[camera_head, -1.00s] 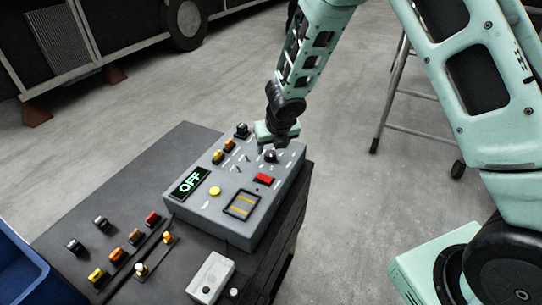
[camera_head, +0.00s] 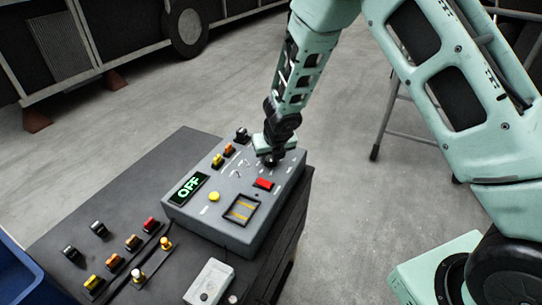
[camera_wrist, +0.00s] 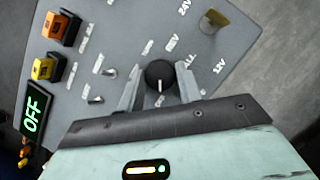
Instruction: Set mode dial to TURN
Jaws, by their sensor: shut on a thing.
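The grey control box (camera_head: 180,216) stands on a dark bench top, and its green display (camera_head: 188,187) reads OFF. In the wrist view, a round black dial (camera_wrist: 159,72) sits between the two fingers of my gripper (camera_wrist: 160,88). The fingers are shut on its sides. A pale pointer line shows on the dial, towards the gripper side of that picture. In the head view, my gripper (camera_head: 271,160) is at the box's far right and hides the dial.
A red switch (camera_head: 263,184), a yellow button (camera_head: 214,197) and small toggles share the panel. A brass-coloured knob (camera_wrist: 214,21) is near the dial, by the 24V and 12V labels. Loose connectors and a white box (camera_head: 210,281) lie on the bench (camera_head: 130,195). A blue bin (camera_head: 18,275) is at left.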

